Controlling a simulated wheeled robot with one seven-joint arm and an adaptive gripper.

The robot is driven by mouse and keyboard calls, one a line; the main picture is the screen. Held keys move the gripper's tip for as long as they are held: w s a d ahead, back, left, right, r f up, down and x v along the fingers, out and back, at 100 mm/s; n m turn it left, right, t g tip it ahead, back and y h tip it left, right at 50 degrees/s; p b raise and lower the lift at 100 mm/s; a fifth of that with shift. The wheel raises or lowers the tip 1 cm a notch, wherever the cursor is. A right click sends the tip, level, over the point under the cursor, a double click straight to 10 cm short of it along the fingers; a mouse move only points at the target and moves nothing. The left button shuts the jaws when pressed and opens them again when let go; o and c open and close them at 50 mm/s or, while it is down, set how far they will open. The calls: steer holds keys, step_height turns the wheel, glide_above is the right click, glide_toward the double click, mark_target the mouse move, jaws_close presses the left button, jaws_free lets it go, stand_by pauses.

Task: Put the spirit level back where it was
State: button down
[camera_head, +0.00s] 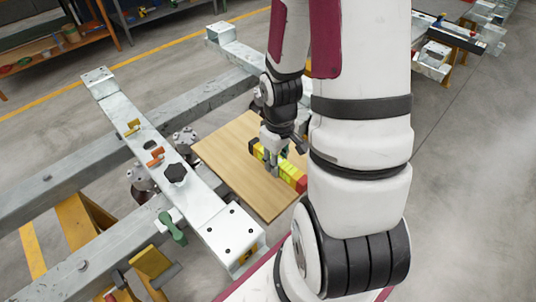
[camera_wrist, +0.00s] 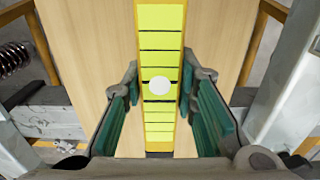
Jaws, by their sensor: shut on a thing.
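The spirit level (camera_head: 287,171) is a long yellow bar with a red end and a dark end, in the middle of the head view. In the wrist view the level (camera_wrist: 160,45) shows as a yellow strip with dark cross lines and a white round spot, running away between the fingers. My gripper (camera_head: 271,166) is shut on it near its middle, over the wooden board (camera_head: 225,150). In the wrist view the green finger pads of my gripper (camera_wrist: 160,108) stand on both sides of the level. I cannot tell whether the level touches the board.
A grey steel frame (camera_head: 120,110) lies left of the board. On it are a yellow piece (camera_head: 132,127), an orange piece (camera_head: 156,157), a black knob (camera_head: 176,173) and a green-handled tool (camera_head: 172,228). Shelves (camera_head: 60,45) stand at the back left.

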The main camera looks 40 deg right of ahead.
steer(key=w+d, duration=0.1)
steer(key=w, duration=0.1)
steer(key=w+d, duration=0.1)
steer(key=w, duration=0.1)
steer(key=w+d, duration=0.1)
steer(key=w, duration=0.1)
steer(key=shift+d+f, duration=0.2)
steer(key=shift+f, duration=0.1)
steer(key=shift+w+f+b, duration=0.1)
steer(key=shift+f+b, duration=0.2)
steer(key=shift+f, duration=1.5)
steer(key=c, duration=1.3)
jaws_free()
